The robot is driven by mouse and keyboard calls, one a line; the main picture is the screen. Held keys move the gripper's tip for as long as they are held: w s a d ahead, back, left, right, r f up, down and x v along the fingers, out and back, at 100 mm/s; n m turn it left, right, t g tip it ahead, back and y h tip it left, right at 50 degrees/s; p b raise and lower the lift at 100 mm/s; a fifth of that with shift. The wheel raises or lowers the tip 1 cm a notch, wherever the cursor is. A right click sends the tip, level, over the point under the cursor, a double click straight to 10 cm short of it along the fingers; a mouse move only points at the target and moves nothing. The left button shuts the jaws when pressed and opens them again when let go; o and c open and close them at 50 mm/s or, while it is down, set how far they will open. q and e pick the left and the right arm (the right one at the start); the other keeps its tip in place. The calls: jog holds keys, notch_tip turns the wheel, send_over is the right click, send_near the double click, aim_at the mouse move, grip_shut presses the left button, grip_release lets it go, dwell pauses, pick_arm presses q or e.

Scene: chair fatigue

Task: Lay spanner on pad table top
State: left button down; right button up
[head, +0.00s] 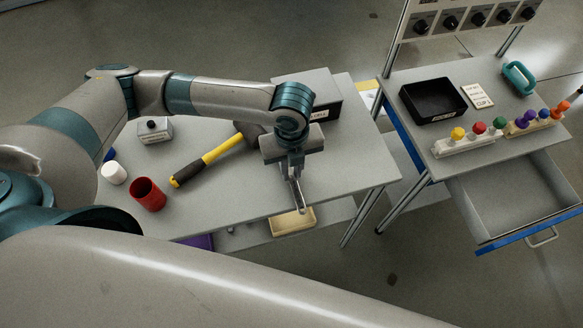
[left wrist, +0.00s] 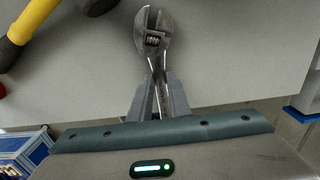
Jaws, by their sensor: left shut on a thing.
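My left gripper (head: 297,188) points down near the front right part of the grey table top (head: 345,173). It is shut on a metal adjustable spanner (left wrist: 153,42). In the left wrist view, the spanner's jaw end extends beyond the fingers (left wrist: 160,98) over the grey surface, with the table edge below it in the picture. The fingers hide part of its handle. Whether the spanner touches the table I cannot tell. No separate pad stands out on the table top. My right gripper is not in view.
A yellow-handled hammer (head: 208,159), red cup (head: 148,194), white cylinder (head: 114,173) and grey box (head: 155,130) are on this table. A dark grey case (head: 322,98) stands behind the gripper. A cream tray (head: 293,222) sits lower down. The right-hand table has an open drawer (head: 510,198).

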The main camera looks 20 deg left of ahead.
aim_at(292, 175)
pick_arm(q)
jog(key=shift+f, duration=0.25)
jog(key=shift+f, duration=0.1)
jog(key=c, duration=1.7)
grip_release()
jog(key=shift+o, duration=0.2)
